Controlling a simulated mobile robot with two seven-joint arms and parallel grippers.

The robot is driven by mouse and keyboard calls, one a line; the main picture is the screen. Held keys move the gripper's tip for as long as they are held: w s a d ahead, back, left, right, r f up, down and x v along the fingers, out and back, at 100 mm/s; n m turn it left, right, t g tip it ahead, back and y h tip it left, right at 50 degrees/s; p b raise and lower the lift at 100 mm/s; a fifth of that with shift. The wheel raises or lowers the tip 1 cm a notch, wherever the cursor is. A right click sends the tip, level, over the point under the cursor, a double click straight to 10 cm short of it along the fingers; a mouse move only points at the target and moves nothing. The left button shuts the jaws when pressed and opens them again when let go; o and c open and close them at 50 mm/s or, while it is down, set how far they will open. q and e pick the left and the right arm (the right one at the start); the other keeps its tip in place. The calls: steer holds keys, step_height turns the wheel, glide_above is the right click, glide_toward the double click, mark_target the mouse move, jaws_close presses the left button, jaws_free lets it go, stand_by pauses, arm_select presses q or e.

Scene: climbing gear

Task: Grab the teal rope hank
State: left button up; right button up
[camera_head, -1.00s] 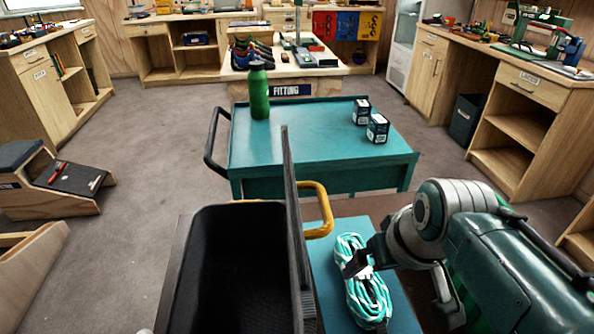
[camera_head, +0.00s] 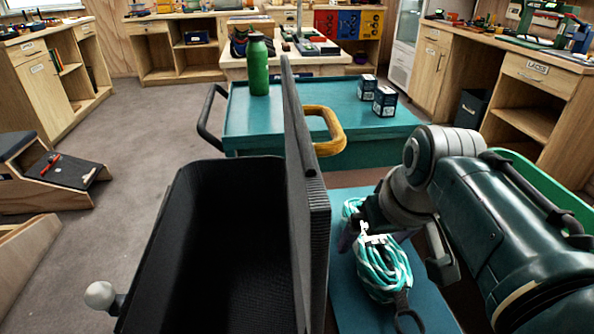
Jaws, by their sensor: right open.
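The teal rope hank (camera_head: 383,272) is a coiled teal and white bundle with a black loop at its near end. It lies on a blue surface (camera_head: 425,296) just right of a tall dark panel. My right gripper (camera_head: 362,236) is over the far end of the hank, its jaws open. A dark finger shows at the hank's left side, and the wrist hides part of the far end. I cannot tell whether the fingers touch the rope. My left gripper is not in view.
A deep black bin (camera_head: 228,172) stands left of the tall dark panel (camera_head: 306,190). Open floor lies to the left.

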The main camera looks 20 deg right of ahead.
steer(key=shift+c, duration=0.2)
jaws_close()
stand_by(0.6)
